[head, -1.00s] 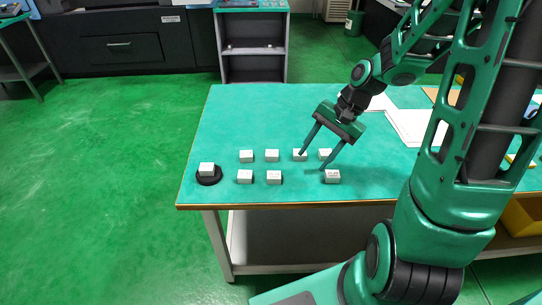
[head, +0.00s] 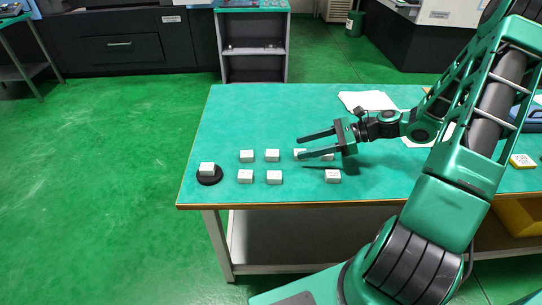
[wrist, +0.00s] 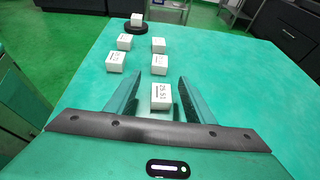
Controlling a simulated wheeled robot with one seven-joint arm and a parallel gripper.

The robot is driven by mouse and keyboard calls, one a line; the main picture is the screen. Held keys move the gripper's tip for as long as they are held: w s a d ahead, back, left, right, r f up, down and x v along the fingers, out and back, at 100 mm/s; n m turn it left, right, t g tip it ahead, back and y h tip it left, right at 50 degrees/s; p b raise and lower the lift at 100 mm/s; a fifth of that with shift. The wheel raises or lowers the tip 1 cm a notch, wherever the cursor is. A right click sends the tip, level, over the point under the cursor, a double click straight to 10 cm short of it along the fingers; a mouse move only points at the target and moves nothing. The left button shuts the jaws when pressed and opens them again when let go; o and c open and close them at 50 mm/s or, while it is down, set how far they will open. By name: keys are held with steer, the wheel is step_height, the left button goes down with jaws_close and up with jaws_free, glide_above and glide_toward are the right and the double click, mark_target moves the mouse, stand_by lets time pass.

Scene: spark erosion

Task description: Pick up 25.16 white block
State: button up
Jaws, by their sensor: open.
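Several small white blocks stand on the green table (head: 300,100) in two rows. Their labels are too small to read in the head view, so I cannot tell which is 25.16. My gripper (head: 299,148) is open and empty, pointing left above the back row. In the wrist view one labelled block (wrist: 161,96) lies between the open fingers (wrist: 159,85), apparently below them; its label seems to read 25.51. It is probably the back-row block (head: 299,153), partly hidden by a finger.
One block (head: 207,168) sits on a black round base (head: 209,179) at the table's left. Other blocks stand at front left (head: 245,176), front middle (head: 274,177) and front right (head: 332,176). White papers (head: 367,100) lie behind my arm. The table's back left is clear.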

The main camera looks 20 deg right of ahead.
mark_target(277, 152)
steer(key=x, duration=0.4)
steer(key=shift+a+f, duration=0.1)
steer(key=shift+a, duration=0.15)
steer(key=shift+r+x, duration=0.2)
steer(key=shift+x, duration=2.45)
steer(key=shift+w, duration=0.15)
jaws_close()
